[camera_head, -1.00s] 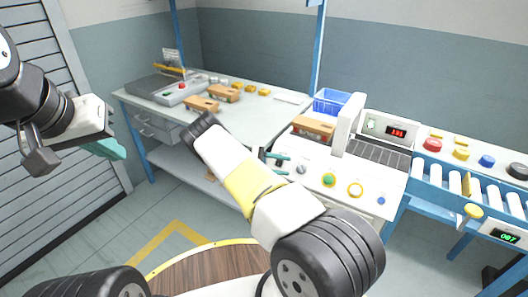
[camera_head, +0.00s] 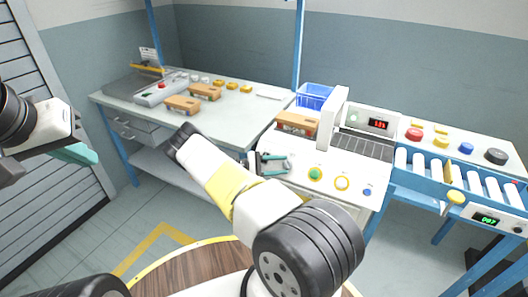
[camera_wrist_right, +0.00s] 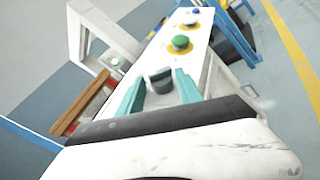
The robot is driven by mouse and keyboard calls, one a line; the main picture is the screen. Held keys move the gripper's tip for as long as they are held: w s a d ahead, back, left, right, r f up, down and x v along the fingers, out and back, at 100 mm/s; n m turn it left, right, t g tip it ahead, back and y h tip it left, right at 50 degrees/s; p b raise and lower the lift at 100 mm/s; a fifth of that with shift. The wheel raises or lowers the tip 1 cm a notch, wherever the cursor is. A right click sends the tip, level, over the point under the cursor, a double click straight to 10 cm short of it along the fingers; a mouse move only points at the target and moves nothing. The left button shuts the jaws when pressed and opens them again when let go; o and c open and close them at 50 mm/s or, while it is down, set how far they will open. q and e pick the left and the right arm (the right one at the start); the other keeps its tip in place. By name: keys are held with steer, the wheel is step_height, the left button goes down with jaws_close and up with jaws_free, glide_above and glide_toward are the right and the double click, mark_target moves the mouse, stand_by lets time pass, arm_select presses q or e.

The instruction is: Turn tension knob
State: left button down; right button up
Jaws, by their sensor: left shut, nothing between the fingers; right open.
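A dark grey knob (camera_wrist_right: 158,82) stands on the white panel (camera_wrist_right: 193,50) of the bench. In the right wrist view it appears between the two teal fingertips of my right gripper (camera_wrist_right: 160,86), with a finger on each side. The fingers are open; I cannot tell whether they touch it. In the head view the right gripper (camera_head: 274,164) is over the left part of the panel, and the knob is mostly hidden by the fingers. My left gripper (camera_head: 76,154) is shut and empty at the far left, away from the benches.
A green button (camera_head: 315,174), a yellow-ringed button (camera_head: 342,183) and a small blue button (camera_head: 367,192) sit on the panel beside the knob. A white upright frame (camera_head: 332,120) and an orange-brown block (camera_head: 297,121) stand behind. A roller conveyor (camera_head: 436,168) is at the right.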

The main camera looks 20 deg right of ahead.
jaws_close()
steer(key=m+y, duration=0.1)
steer(key=m+g+y, duration=0.2)
steer(key=shift+w+d+r, duration=0.15)
steer(key=shift+w+r, duration=0.1)
jaws_free()
